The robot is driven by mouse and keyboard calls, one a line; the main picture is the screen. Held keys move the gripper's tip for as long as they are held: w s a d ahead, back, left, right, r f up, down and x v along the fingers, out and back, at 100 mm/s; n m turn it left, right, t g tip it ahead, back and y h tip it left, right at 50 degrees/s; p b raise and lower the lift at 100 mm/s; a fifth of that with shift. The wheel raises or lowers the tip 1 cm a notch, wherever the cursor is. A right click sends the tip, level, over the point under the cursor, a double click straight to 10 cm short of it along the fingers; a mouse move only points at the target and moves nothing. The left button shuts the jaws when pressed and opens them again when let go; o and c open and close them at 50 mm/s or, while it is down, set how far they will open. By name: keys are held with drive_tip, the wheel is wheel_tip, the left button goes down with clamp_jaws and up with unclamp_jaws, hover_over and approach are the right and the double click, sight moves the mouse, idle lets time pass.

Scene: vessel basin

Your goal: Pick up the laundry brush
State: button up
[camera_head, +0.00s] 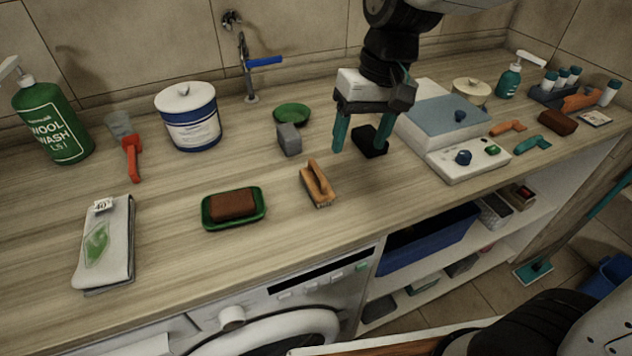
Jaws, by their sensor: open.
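The laundry brush (318,183), with an orange-brown handle arched over a wooden block and bristles beneath, lies on the wooden counter (285,245) near its middle. My gripper (360,150) is above the counter, behind and to the right of the brush. Its two teal fingers point down and are apart, with nothing held between them. A small black block (370,141) shows by the right finger; I cannot tell how far below the fingertips it lies. The brush is clear of the gripper and fully in view.
A grey block (288,139) and a green dish (291,113) stand behind the brush. A brown bar sits in a green tray (261,208) to its left. A white and blue appliance (470,162) is right of my gripper. The counter's front edge lies close in front.

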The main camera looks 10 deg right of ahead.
approach(315, 176)
drive_tip(key=shift+s+d+f+g, duration=0.15)
drive_tip(key=shift+f+g, duration=0.15)
drive_tip(key=shift+f, duration=0.55)
drive_tip(key=shift+n, duration=0.3)
drive_tip(key=f, duration=0.2)
drive_tip(key=a+f, duration=0.1)
drive_tip(key=f, duration=0.4)
drive_tip(key=shift+w+a+f, duration=0.15)
drive_tip(key=shift+w+a, duration=0.05)
drive_tip(key=shift+a, duration=0.1)
drive_tip(key=c, duration=1.1)
